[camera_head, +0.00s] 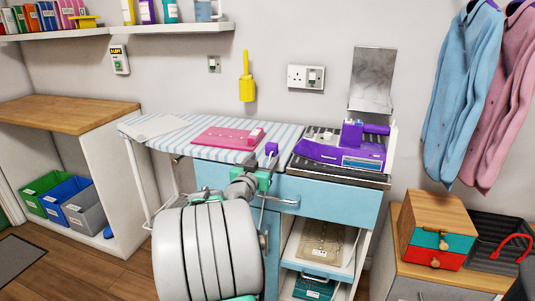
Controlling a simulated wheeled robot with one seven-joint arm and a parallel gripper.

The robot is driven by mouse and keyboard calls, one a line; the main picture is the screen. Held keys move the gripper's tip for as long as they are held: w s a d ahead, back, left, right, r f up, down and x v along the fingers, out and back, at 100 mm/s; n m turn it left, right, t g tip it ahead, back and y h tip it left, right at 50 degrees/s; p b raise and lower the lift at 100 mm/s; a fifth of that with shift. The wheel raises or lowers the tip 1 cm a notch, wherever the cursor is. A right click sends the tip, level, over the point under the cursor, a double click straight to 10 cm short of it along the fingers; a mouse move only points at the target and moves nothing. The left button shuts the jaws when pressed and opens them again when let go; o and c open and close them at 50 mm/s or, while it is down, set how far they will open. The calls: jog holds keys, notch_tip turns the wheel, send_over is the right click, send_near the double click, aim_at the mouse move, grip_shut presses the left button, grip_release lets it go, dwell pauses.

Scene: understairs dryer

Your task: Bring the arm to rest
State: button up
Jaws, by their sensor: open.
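My arm rises from the bottom of the view as a large ribbed grey link. It narrows to a dark grey and teal end, my gripper (258,172), in front of the striped ironing board (160,124). My gripper is open and small in this view. Its fingertips are hard to make out, and I cannot tell whether it touches the board's edge. I see nothing held in it. A small purple block (271,149) shows just beyond it on the board.
A pink folder-like item (222,137) lies on the board. A purple appliance (340,150) stands on a dark ribbed tray to the right. The blue drawer front (335,205) with a metal handle is close beside my arm. A wooden drawer box (434,228) stands at right.

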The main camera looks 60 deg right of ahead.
jog(key=shift+s+a, duration=0.1)
jog(key=shift+a, duration=0.3)
jog(key=w+a+r+n+t+y+p, duration=0.1)
jog(key=w+a+r+n+y+p, duration=0.15)
jog(key=w+a+p, duration=0.45)
jog(key=w+a+r+n+t+y+p, duration=0.2)
jog(key=a+y+p, duration=0.2)
jog(key=a, duration=0.7)
jog(key=w+a+r+n+t+y+p, duration=0.1)
jog(key=w+a+r+n+y+p, duration=0.25)
jog(key=a, duration=0.65)
jog(key=s+a+r+n+g+y+p, duration=0.1)
jog(key=s+a+n+y+p, duration=0.1)
jog(key=a, duration=0.7)
jog(key=s+a+r+n+g+y+p, duration=0.1)
jog(key=s+a+n+y+p, duration=0.2)
jog(key=a+p, duration=0.3)
jog(key=s+a+r+n+g+y+p, duration=0.1)
jog(key=s+a+n+y+p, duration=0.1)
jog(key=a, duration=1)
jog(key=s+n+p, duration=0.1)
jog(key=s+p, duration=0.1)
jog(key=s, duration=0.1)
jog(key=shift+a+r+g+y+p, duration=0.3)
jog(key=shift+a+r+y, duration=0.05)
jog(key=shift+y, duration=0.05)
